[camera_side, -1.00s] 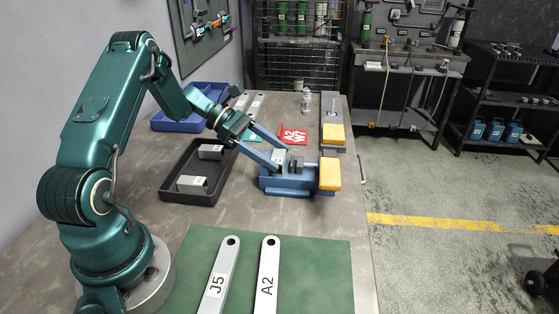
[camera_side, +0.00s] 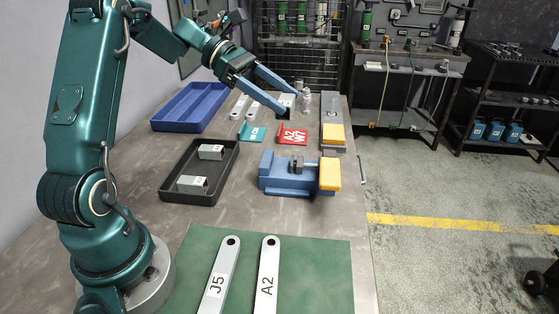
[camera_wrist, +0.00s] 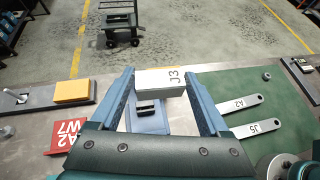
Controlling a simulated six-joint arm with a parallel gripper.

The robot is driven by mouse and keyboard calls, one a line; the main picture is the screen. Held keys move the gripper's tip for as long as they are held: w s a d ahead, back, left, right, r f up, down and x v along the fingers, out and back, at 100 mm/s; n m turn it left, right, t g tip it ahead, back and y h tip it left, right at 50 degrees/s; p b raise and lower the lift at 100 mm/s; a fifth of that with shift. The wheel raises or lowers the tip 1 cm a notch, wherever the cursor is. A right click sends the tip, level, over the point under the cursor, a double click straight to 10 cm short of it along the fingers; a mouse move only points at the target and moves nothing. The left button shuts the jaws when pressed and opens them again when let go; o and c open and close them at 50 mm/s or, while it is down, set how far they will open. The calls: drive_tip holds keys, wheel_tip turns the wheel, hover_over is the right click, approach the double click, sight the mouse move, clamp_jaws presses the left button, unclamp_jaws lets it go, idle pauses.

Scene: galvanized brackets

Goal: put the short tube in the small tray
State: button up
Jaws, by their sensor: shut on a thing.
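My gripper (camera_side: 284,98) is shut on a short grey tube (camera_side: 286,100) and holds it in the air above the far part of the bench. In the wrist view the tube (camera_wrist: 160,82) lies across between the two blue fingers, with a J3 label on its face. A black tray (camera_side: 220,172) stands at the left of the bench with two other short tubes lying in it. A blue divided tray (camera_side: 178,127) stands behind it and looks empty. My gripper is to the right of both trays.
Two long bars lie on the green mat (camera_side: 318,275).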

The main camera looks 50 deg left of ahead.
drive_tip(key=s+d+r+n+t+y, duration=0.3)
drive_tip(key=s+d+r+n+t, duration=0.15)
drive_tip(key=d+r, duration=0.4)
drive_tip(key=m+g+h, duration=0.2)
drive_tip(key=m+g, duration=0.2)
hover_over(286, 105)
drive_tip(key=shift+n+t, duration=0.25)
wheel_tip(286, 105, down, 4)
drive_tip(key=shift+s+f, duration=0.1)
drive_tip(key=a+f, duration=0.5)
drive_tip(key=f, duration=0.3)
drive_tip(key=shift+w+a+f+h, duration=0.35)
drive_tip(key=shift+w+h, duration=0.05)
drive_tip(key=shift+w, duration=0.05)
